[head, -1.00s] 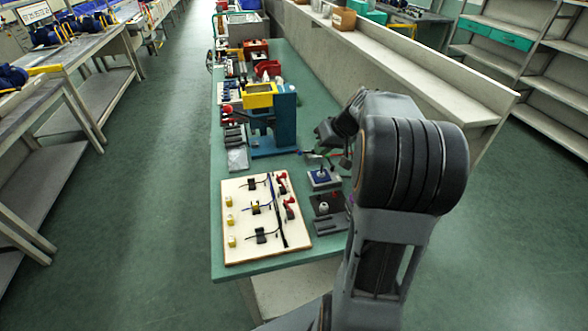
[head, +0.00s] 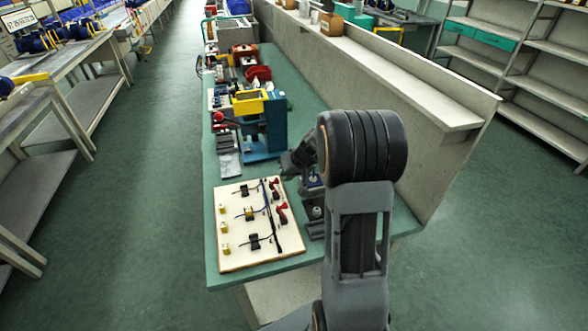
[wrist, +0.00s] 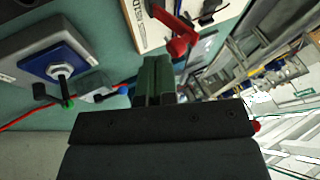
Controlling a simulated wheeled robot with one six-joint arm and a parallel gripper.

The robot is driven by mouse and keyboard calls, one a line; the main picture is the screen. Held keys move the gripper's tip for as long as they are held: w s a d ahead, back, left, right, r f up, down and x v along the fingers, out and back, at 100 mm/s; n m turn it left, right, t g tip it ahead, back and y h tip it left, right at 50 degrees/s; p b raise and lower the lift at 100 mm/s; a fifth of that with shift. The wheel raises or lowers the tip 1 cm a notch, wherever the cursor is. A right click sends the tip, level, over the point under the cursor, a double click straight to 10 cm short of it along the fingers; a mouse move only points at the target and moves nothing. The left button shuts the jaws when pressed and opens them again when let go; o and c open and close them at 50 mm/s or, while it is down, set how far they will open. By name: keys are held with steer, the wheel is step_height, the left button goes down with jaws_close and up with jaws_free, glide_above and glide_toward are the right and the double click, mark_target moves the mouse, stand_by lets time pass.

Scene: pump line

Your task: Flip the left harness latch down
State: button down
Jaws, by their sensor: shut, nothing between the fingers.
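The cream harness board (head: 240,258) lies on the green bench with black clips, dark cables and two red latches near its right edge. The far red latch (head: 275,184) and the near red latch (head: 282,214) are small here; which way each handle points is hard to tell. In the wrist view one red latch (wrist: 181,36) stands at the board's edge (wrist: 142,22), just beyond my fingertips. Which of the two it is, I cannot tell. My gripper (wrist: 153,66) is shut and empty, with no clear contact with the latch. In the head view my arm hides the fingers.
A blue plate with a toggle switch (wrist: 60,68) on a grey block is beside my gripper, left in the wrist view. A red cable (wrist: 18,122) runs nearby. A blue press-like stand (head: 275,125) rises behind the board. A low wall (head: 400,85) borders the bench's right.

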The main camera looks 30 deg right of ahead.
steer(key=shift+a+f, duration=0.1)
steer(key=shift+a, duration=0.25)
steer(key=shift+w+a, duration=0.1)
